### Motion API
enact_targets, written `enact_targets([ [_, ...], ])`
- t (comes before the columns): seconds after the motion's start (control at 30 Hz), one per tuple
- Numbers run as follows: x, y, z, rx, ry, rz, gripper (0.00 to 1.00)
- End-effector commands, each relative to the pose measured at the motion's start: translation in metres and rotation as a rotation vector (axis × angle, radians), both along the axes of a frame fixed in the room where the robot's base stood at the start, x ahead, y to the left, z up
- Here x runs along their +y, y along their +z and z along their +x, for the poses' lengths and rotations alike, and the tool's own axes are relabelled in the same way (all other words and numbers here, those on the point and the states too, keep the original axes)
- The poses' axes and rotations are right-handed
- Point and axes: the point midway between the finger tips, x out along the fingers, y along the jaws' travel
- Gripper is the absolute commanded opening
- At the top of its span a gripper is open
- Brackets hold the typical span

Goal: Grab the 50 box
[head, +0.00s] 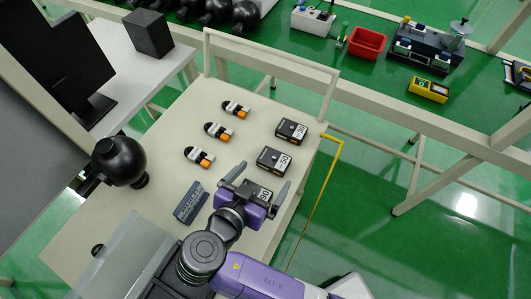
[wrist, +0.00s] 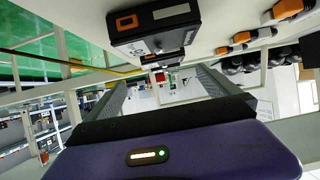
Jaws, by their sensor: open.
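The 50 box (head: 274,160) is a small dark box with a white label, lying flat on the cream table in the head view. My gripper (head: 263,174) is open and empty, its fingers pointing toward the 50 box, which lies just beyond the fingertips.
The 30 box (head: 291,131) lies beyond the 50 box. A grey-blue case (head: 191,202) lies left of my gripper. A rail (head: 270,62) edges the table's far side.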

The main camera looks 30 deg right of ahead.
Motion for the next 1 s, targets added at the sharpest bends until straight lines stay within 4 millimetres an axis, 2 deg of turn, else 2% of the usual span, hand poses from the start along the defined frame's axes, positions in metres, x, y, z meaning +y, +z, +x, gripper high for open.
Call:
enact_targets([
  [0.03, 0.001, -0.007, 0.0, -0.006, -0.005, -0.002, 1.0],
  [0.17, -0.002, -0.007, 0.002, -0.011, -0.014, -0.004, 1.0],
  [0.47, -0.024, -0.019, 0.018, -0.009, -0.015, -0.004, 1.0],
  [0.77, -0.051, -0.04, 0.038, -0.009, -0.015, -0.004, 1.0],
  [1.0, -0.055, -0.043, 0.041, -0.01, -0.011, -0.002, 1.0],
])
